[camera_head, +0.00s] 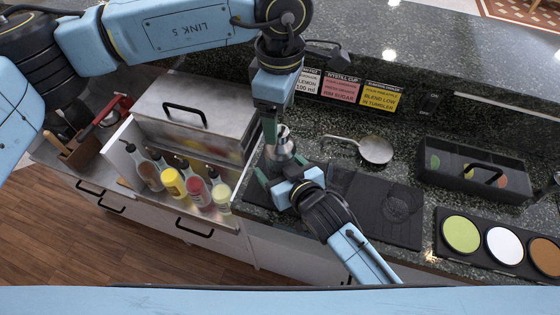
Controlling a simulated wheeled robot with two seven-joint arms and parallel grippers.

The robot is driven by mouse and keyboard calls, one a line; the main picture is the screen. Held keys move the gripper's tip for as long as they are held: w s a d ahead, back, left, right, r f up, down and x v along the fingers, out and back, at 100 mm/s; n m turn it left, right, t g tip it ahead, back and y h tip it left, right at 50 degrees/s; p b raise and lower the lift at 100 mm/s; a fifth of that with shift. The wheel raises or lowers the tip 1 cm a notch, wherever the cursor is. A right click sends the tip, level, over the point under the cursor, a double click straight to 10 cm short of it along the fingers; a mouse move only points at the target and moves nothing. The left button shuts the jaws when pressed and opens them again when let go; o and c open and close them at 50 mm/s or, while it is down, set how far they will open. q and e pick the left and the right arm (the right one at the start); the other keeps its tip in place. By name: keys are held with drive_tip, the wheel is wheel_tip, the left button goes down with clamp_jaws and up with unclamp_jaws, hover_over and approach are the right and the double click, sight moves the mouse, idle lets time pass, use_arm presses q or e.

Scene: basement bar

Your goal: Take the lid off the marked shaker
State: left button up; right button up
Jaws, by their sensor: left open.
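A silver metal shaker (281,146) stands on the dark counter near the middle of the head view. Its marking cannot be made out, and the grippers partly hide it. My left gripper (272,132) comes down from above, open, with its fingers at the shaker's upper part. Whether they touch the lid cannot be told. My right gripper (281,169) reaches in from the lower right, with its fingers beside the shaker's lower part. Whether they grip it is unclear.
Squeeze bottles (173,183) stand in a metal rack at left, below a steel box (205,103). A strainer (375,150), dark mat (380,205), garnish tray (475,170) and rimming dishes (503,244) lie to the right. Recipe cards (341,87) stand behind.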

sight(280, 128)
drive_tip(key=c, duration=1.4)
use_arm(q)
drive_tip(key=c, duration=0.4)
use_arm(e)
drive_tip(key=shift+c, duration=0.3)
use_arm(q)
drive_tip(key=shift+o, duration=0.2)
drive_tip(key=r+m, duration=0.1)
drive_tip(key=m, duration=0.1)
drive_tip(key=r+m, duration=0.1)
drive_tip(key=m, duration=0.1)
drive_tip(key=r+m, duration=0.1)
drive_tip(key=m, duration=0.2)
drive_tip(key=shift+w+r, duration=0.15)
drive_tip(key=shift+w, duration=0.05)
drive_tip(key=m, duration=0.2)
drive_tip(key=r+m, duration=0.1)
drive_tip(key=shift+r+m, duration=0.3)
drive_tip(key=shift+m, duration=0.1)
wheel_tip(280, 128, down, 10)
drive_tip(key=m, duration=0.4)
drive_tip(key=shift+f, duration=0.15)
drive_tip(key=shift+c, duration=0.2)
